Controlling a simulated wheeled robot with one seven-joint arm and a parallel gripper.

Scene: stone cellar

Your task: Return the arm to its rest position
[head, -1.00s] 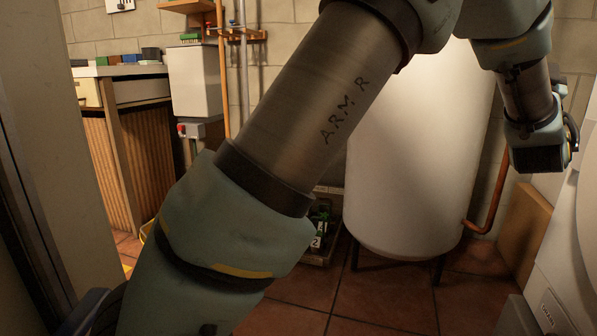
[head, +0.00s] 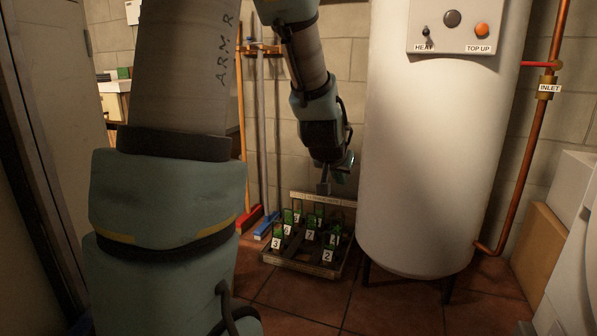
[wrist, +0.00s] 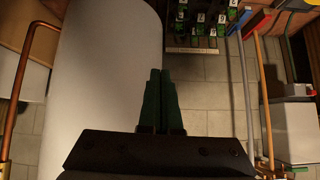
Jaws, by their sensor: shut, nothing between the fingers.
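My arm comes down through the left and middle of the head view. My gripper (head: 324,186) hangs from it, pointing down above a low tray of numbered green items. In the wrist view my gripper's two green fingers (wrist: 161,75) lie together with nothing between them. It is shut and empty. In the head view part of the gripper is hidden by the wrist housing.
The tray (head: 300,268) stands on the tiled floor by the wall and also shows in the wrist view (wrist: 192,50). A white tank (head: 435,150) is close to the right of my gripper. Brooms (head: 244,130) lean at left. A copper pipe (head: 525,150) runs beyond the tank.

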